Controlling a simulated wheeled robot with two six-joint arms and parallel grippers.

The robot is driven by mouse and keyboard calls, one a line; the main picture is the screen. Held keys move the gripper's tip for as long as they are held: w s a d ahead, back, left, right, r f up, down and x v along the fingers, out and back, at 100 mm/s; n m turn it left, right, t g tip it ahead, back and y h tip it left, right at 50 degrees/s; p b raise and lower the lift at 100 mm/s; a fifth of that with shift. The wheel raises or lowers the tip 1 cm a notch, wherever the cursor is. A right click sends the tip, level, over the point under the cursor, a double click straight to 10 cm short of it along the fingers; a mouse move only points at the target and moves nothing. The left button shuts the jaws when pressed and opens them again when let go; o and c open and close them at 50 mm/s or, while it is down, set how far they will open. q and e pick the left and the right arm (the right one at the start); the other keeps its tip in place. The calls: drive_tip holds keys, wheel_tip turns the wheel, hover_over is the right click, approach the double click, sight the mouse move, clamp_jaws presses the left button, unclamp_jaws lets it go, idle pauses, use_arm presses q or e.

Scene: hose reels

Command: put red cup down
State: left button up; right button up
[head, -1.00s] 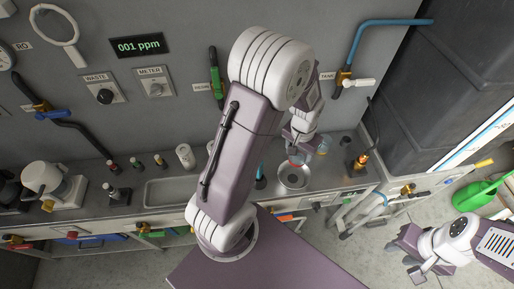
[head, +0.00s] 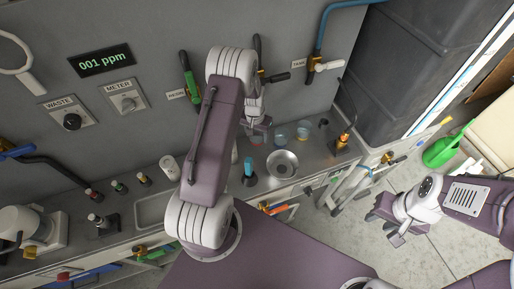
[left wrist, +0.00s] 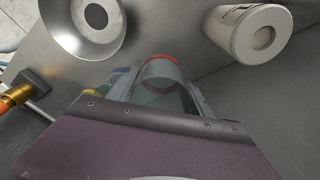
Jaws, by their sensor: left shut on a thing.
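My left gripper (head: 258,126) is over the metal counter, behind and left of the steel funnel-like bowl (head: 282,164). It is shut on the red cup (head: 256,139), a clear cup with a red rim. In the left wrist view the red cup (left wrist: 160,75) sits between the two fingers. Whether its base touches the counter is hard to tell. My right gripper (head: 388,228) hangs empty over the floor at the right, its fingers apart.
A blue-marked cup (head: 281,135) and a yellowish cup (head: 303,129) stand right of the red cup. A blue-topped bottle (head: 249,172) stands left of the bowl. A white canister (left wrist: 240,33) stands close in the left wrist view. Wall valves are behind.

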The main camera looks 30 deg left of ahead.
sight(258, 149)
use_arm(q)
drive_tip(key=f, duration=0.3)
drive_tip(key=shift+w+d+f, duration=0.1)
drive_tip(key=shift+w+d, duration=0.05)
drive_tip(key=shift+w, duration=0.05)
wheel_tip(258, 149, down, 4)
drive_tip(key=shift+s+r, duration=0.15)
drive_tip(key=shift+r, duration=0.05)
drive_tip(key=shift+f, duration=0.25)
drive_tip(key=shift+f, duration=0.1)
drive_tip(key=shift+f, duration=0.1)
drive_tip(key=o, duration=1.4)
drive_tip(key=shift+o, duration=0.2)
drive_tip(key=shift+r, duration=0.2)
